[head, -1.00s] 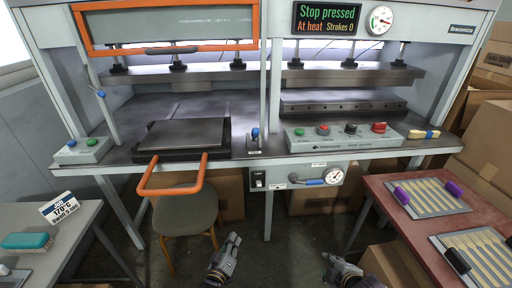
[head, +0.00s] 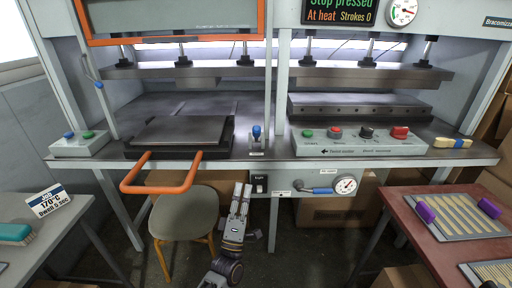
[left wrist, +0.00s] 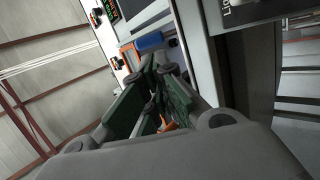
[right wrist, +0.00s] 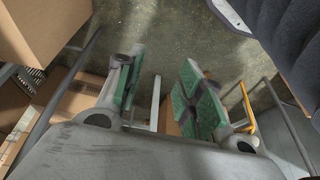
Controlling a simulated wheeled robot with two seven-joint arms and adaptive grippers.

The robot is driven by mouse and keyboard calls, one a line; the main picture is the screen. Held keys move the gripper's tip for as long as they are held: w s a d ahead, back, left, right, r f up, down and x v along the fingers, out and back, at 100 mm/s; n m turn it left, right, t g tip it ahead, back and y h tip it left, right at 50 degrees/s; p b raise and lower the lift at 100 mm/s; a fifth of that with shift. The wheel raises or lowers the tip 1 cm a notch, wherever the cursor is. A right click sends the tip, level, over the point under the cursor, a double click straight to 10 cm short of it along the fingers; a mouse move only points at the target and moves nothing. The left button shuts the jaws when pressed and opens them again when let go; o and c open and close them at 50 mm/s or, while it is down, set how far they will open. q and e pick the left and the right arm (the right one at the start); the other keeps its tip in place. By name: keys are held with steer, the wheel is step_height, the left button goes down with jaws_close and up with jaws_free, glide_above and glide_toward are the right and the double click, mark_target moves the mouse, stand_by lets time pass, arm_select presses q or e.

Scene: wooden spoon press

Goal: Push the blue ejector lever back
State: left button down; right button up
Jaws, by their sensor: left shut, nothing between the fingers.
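The blue ejector lever (head: 256,132) stands upright on a small grey base at the front edge of the press bench, right of the dark platen. In the left wrist view a blue cylinder (left wrist: 149,42), apparently its knob, shows just beyond the fingertips. My left gripper (head: 241,192) is below the bench edge, under and slightly left of the lever, pointing up, apart from it. The left fingers (left wrist: 158,78) are shut and empty. My right gripper (right wrist: 163,72) shows in the right wrist view with its fingers apart and nothing between them, over the floor.
An orange handle (head: 163,187) juts out in front of the platen, above a stool (head: 183,212). A switch box (head: 259,184), a blue-handled valve (head: 322,190) and a gauge (head: 346,185) sit below the bench edge. A red table (head: 455,222) stands right, a grey table (head: 70,232) left.

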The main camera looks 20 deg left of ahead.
mark_target(256, 135)
arm_select(q)
steer(key=shift+s+r+n+t+y, duration=0.15)
steer(key=shift+r+n+y, duration=0.15)
steer(key=shift+r, duration=0.15)
steer(key=shift+s+r+n+t+y, duration=0.1)
steer(key=shift+r+n+t+y, duration=0.15)
steer(key=shift+r, duration=0.2)
arm_select(e)
steer(key=shift+s+d+f+m, duration=0.2)
steer(key=shift+s+m, duration=0.15)
steer(key=shift+m, duration=0.15)
arm_select(q)
steer(key=shift+w, duration=0.1)
